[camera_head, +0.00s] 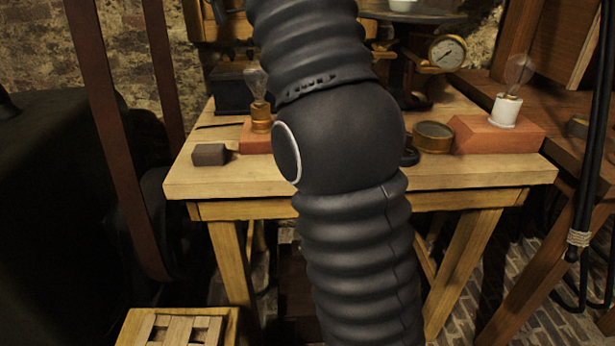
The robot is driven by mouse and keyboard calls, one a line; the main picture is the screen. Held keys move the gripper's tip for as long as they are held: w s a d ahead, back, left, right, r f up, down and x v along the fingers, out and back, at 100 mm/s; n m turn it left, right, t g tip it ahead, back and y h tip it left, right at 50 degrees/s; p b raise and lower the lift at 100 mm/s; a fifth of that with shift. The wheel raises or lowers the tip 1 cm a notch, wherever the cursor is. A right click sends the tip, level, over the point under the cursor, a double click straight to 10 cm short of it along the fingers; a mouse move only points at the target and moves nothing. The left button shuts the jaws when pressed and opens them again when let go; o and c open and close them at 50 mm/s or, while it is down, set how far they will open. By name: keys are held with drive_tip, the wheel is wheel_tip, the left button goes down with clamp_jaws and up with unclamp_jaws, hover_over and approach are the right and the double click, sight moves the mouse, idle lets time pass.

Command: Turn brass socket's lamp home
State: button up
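A brass socket (261,117) with a clear glass lamp (256,83) in it stands on a reddish wooden block (256,138) at the left of the workbench. The lamp looks a little tilted in the socket; how deep it sits I cannot tell. A second clear lamp (518,72) stands in a white socket (505,111) on another reddish block (498,134) at the right. My black ribbed arm crosses the middle of the view and hides part of the bench and the left block's right side. My gripper is not visible.
The wooden workbench (460,178) has a small dark block (211,154) at its left edge and a round brass-rimmed piece (433,137) right of my arm. A dial gauge (447,52) stands behind. A brown strap (115,140) hangs left, and a slatted crate (137,328) sits below.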

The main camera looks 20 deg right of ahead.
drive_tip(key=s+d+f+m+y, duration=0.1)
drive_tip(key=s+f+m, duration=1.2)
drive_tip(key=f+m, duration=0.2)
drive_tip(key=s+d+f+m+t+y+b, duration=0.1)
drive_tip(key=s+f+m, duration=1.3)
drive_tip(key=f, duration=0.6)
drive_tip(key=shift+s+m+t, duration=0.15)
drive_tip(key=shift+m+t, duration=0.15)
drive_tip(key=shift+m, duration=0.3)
